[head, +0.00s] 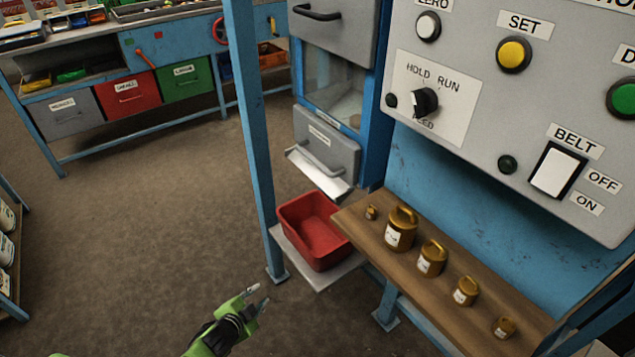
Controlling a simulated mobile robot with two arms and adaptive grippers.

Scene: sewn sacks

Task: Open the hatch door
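A grey hatch door (326,142) with a bar handle and a small label is on the blue machine, below a clear window. A bent metal lip sticks out under it. It looks closed. A second grey door (342,38) with a dark handle is above the window, cut off by the top edge. I cannot tell from the labels which one the task names. My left gripper (258,298) is green with grey fingers. It is low at the bottom of the view, apart from both doors, with its fingers spread and nothing between them. My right gripper is out of view.
A red bin (314,236) stands on a low shelf under the lower door. A wooden shelf (455,265) with several brass weights is at the right, below a grey control panel (435,100). A blue post (250,130) rises left of the doors.

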